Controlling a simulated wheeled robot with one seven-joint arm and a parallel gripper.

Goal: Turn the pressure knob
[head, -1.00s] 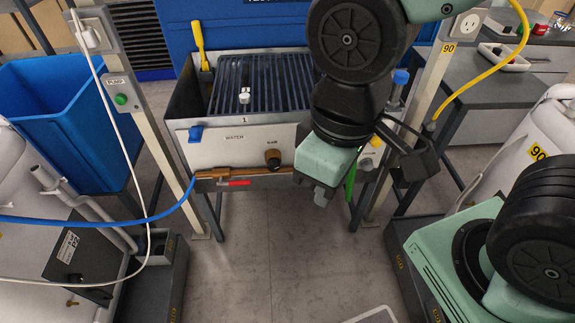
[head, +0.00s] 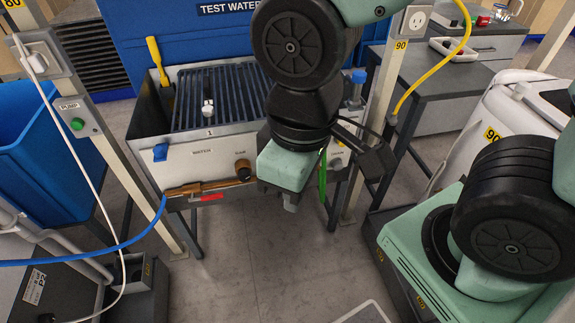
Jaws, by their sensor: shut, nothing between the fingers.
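The metal test sink (head: 146,135) has a front panel with a brown round knob (head: 243,168) under a small label I cannot read. A second round fitting (head: 336,162) shows at the panel's right, partly hidden by my arm; I cannot tell which one is the pressure knob. My gripper (head: 291,202) hangs in front of the panel, below and right of the brown knob and apart from it in the picture. It points down, its grey tip is shut, and it holds nothing visible.
A copper pipe with a red-handled valve (head: 211,198) runs below the panel, with a blue hose (head: 120,244) on it. A post with a green button (head: 77,124) stands left, another post (head: 384,100) right.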

